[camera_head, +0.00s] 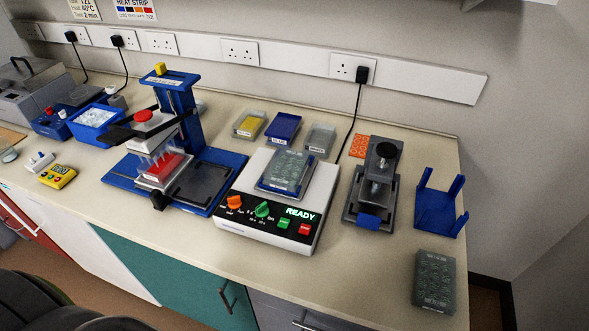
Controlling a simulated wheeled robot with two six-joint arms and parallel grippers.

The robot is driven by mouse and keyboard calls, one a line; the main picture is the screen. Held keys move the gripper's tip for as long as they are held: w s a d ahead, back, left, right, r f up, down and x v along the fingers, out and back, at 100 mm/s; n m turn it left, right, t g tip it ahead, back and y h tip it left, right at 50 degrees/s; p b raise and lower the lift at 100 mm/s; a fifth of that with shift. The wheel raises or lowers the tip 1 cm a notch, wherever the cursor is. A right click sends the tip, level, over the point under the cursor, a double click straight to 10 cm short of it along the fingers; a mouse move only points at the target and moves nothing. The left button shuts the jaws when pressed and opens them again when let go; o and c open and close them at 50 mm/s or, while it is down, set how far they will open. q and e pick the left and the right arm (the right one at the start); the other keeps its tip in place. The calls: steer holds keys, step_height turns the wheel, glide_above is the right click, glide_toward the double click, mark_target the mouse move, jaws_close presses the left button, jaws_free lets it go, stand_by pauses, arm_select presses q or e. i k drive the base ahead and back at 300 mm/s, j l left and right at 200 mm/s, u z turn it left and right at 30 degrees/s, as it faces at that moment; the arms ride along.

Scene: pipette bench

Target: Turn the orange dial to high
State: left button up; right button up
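The orange dial (234,202) is on the sloping dark front panel of a white machine (318,196) in the middle of the bench. Its pointer and the small print around it are too small to read for sure. A green dial (263,210) is just to its right. A lit green display (300,213) on the same panel reads READY. A green button (284,223) and a red button (304,229) are below the display. A dark plate (288,169) rests on top of the machine. Neither of my grippers is in view.
A blue pipetting stand (183,100) with a red knob stands just left of the machine. A grey press-like device (373,190) is to the right, then a blue rack (440,208) and a dark plate (434,281). The bench's front edge is close to the panel.

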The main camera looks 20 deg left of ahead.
mark_target(234, 202)
steer(key=k+u, duration=0.15)
steer(key=u, duration=0.9)
steer(key=l+z, duration=0.3)
